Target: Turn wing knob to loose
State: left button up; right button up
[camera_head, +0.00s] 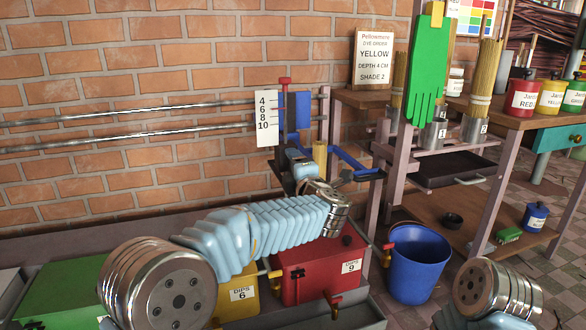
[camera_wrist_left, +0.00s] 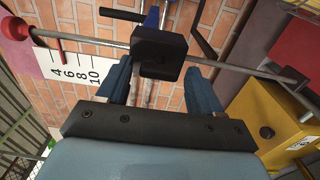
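My left gripper (camera_wrist_left: 158,75) shows in the left wrist view with its two blue fingers apart, one on each side of a black clamp block (camera_wrist_left: 158,55). I see no clear contact with the block. A metal rod (camera_wrist_left: 95,40) with a red end passes through the block. In the head view the gripper (camera_head: 297,168) is low at the depth gauge, below the white scale plate (camera_head: 266,120) and the red-topped rod (camera_head: 285,83). I cannot clearly make out the wing knob; the gripper and arm hide that area in the head view. My right gripper is out of view.
Horizontal rails (camera_head: 130,108) run along the brick wall. Below my left arm stand a yellow dip box (camera_head: 240,295) and a red one (camera_head: 318,268). A blue bucket (camera_head: 418,265) and a wooden rack with a green glove (camera_head: 425,75) stand to the right.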

pick_arm(q)
jog(key=shift+s, duration=0.15)
jog(key=v, duration=1.3)
jog(key=shift+s+d+p, duration=0.1)
jog(key=shift+s+p, duration=0.15)
jog(key=shift+p, duration=0.1)
